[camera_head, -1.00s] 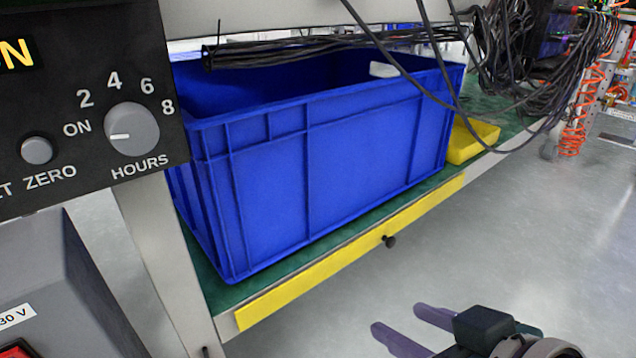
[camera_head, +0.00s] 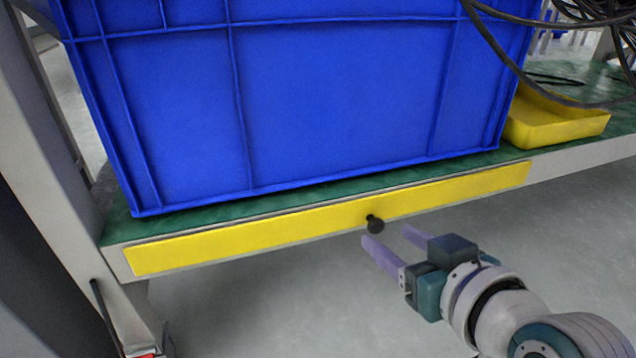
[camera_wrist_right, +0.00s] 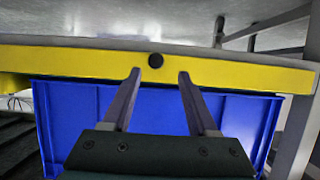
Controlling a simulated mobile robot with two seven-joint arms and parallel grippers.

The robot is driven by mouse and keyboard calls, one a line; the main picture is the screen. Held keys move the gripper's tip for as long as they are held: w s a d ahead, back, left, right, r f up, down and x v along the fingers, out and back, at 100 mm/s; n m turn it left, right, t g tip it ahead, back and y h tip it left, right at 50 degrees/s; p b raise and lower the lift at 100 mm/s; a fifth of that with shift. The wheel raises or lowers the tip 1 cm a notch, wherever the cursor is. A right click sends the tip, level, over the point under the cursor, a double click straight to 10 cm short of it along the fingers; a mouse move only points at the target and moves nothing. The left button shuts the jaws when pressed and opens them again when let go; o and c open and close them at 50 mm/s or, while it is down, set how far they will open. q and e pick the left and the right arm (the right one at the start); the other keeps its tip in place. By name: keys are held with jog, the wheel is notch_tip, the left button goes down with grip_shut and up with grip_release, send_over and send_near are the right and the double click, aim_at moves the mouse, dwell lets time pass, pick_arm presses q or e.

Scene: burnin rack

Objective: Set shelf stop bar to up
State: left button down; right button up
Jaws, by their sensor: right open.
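The shelf stop bar (camera_head: 300,228) is a long yellow strip lying along the front edge of the green shelf, below the blue crate's base. A black knob (camera_head: 375,224) sticks out from its front near the middle. My right gripper (camera_head: 388,238) is open and empty, its two purple fingers pointing at the bar close to the knob. In the right wrist view the knob (camera_wrist_right: 155,60) shows just beyond and between the fingertips (camera_wrist_right: 159,73), and the bar (camera_wrist_right: 80,58) runs across the picture. Whether the fingers touch anything is unclear. My left gripper is not in view.
A large blue crate (camera_head: 330,95) stands on the green shelf (camera_head: 120,225) behind the bar. A yellow tray (camera_head: 555,122) and black cables (camera_head: 540,55) are at the right. A grey rack post (camera_head: 60,190) stands at the left. The floor before the shelf is clear.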

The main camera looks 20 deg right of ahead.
aim_at(378, 226)
jog(key=b+x, duration=0.1)
jog(key=x, duration=0.1)
jog(key=b+x, duration=0.1)
jog(key=x, duration=0.1)
jog(key=shift+w+d+f, duration=0.1)
jog(key=shift+d+f, duration=0.1)
jog(key=shift+d, duration=0.2)
jog(key=shift+w+a+b, duration=0.1)
jog(key=shift+w+b, duration=0.2)
jog(key=shift+b, duration=0.05)
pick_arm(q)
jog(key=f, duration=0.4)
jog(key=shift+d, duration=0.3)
pick_arm(e)
jog(key=shift+a, duration=0.1)
jog(key=c, duration=0.3)
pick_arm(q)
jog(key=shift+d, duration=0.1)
pick_arm(e)
grip_shut()
